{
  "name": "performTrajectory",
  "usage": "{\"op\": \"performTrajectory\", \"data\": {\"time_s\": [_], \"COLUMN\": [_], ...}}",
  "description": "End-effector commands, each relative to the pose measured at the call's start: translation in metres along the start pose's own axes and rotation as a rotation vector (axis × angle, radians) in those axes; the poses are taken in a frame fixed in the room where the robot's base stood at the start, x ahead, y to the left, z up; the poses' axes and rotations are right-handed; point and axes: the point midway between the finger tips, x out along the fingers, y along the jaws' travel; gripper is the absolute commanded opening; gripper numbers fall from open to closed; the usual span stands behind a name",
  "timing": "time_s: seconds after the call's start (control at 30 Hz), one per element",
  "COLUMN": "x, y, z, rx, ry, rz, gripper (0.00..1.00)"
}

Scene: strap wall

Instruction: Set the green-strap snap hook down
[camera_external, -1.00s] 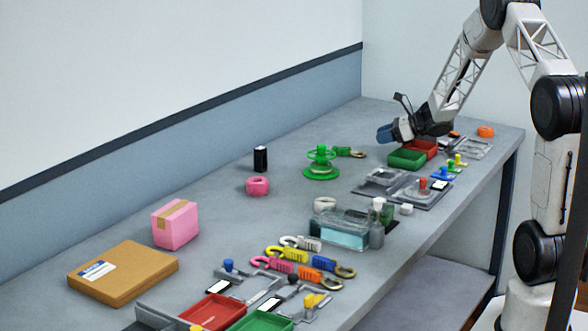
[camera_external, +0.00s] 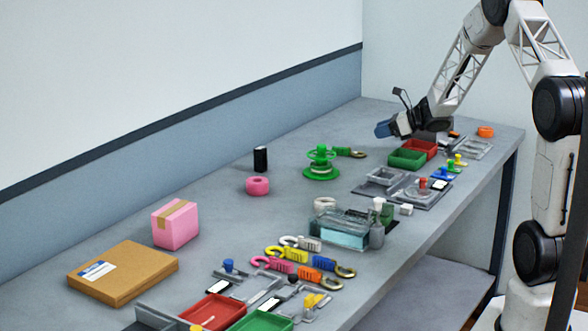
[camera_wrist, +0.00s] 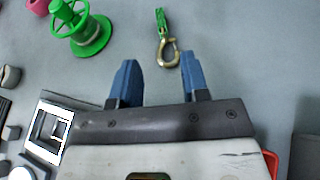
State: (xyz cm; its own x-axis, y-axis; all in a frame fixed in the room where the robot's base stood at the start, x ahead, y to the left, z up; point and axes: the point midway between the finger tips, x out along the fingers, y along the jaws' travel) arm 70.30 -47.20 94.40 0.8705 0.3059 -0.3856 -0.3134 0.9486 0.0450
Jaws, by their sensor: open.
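The green-strap snap hook (camera_external: 349,152) lies flat on the bench, just right of the green spool stand (camera_external: 321,165). In the wrist view the hook (camera_wrist: 167,45) has its green strap pointing away and its brass-coloured hook end toward me. My gripper (camera_external: 384,132) hangs above the bench, behind the green tray. In the wrist view my gripper (camera_wrist: 157,78) is open, its two blue fingers wide apart with nothing between them. The snap hook is apart from the fingers, just beyond their tips.
A green tray (camera_external: 407,160) and a red tray (camera_external: 420,148) sit below my wrist. Grey fixtures (camera_external: 385,178) stand in front of them. A black cylinder (camera_external: 260,159) and a pink ring (camera_external: 257,186) are farther left.

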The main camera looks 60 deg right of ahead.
Motion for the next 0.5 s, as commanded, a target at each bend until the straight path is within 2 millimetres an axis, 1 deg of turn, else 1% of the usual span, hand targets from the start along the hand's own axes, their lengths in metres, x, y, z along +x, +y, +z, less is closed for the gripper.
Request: {"op": "performTrajectory", "data": {"time_s": [0.03, 0.17, 0.2, 0.27, 0.4, 0.47, 0.5], "x": [0.002, 0.007, 0.007, 0.007, 0.002, -0.003, -0.007], "y": [0.006, 0.023, 0.030, 0.042, 0.078, 0.095, 0.107], "z": [0.013, 0.049, 0.062, 0.082, 0.124, 0.139, 0.147], "rx": [0.028, 0.168, 0.224, 0.318, 0.568, 0.681, 0.759], "ry": [0.000, 0.000, -0.004, -0.012, -0.047, -0.066, -0.082], "rz": [-0.021, -0.112, -0.145, -0.200, -0.329, -0.382, -0.415], "gripper": [0.42, 0.42, 0.42, 0.42, 0.42, 0.42, 0.42]}}
